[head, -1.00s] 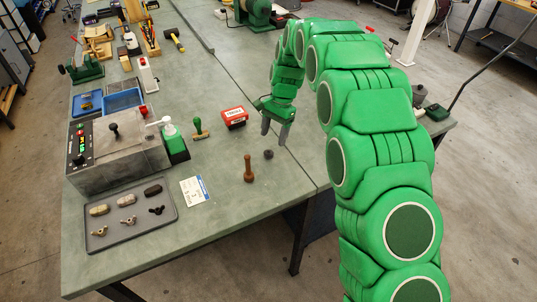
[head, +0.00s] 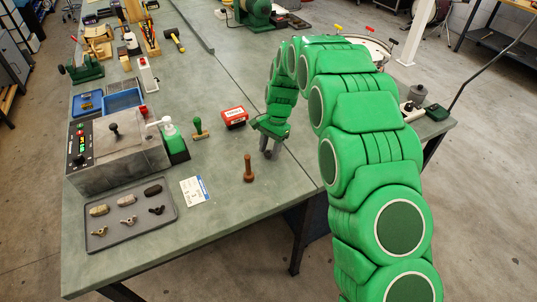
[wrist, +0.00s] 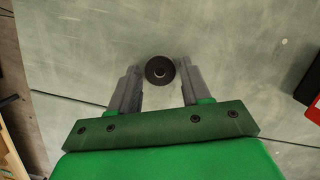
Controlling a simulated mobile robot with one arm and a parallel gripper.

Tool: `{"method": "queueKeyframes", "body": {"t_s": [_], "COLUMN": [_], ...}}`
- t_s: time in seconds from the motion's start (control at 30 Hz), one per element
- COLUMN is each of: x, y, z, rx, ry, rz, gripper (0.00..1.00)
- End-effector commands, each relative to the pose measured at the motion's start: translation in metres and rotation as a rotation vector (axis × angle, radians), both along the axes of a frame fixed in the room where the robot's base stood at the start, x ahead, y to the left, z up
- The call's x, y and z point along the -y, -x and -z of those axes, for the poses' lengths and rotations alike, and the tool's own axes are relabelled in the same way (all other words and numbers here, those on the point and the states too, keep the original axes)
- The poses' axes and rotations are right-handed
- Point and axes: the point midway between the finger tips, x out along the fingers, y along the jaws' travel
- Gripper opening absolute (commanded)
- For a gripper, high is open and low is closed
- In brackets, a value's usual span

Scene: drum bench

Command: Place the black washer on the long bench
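The fingers look open.
A brown wooden peg-like tool (head: 248,168) stands just left of my gripper. A red box (head: 234,117), a green-handled stamp (head: 198,128) and a white card (head: 195,190) are further left. A grey tray (head: 131,218) holds small parts.

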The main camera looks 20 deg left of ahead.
Motion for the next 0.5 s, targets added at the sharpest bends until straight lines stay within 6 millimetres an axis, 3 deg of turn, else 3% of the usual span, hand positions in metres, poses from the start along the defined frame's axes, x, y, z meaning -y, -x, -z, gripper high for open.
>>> {"method": "queueKeyframes", "body": {"t_s": [0.03,0.23,0.5], "x": [0.0000,0.0001,0.0001], "y": [0.0000,0.0001,0.0001], "z": [0.0000,0.0000,0.0000], "rx": [0.000,0.000,0.000], "ry": [0.000,0.000,0.000], "rz": [0.000,0.000,0.000], "gripper": [0.39,0.09,0.02]}}
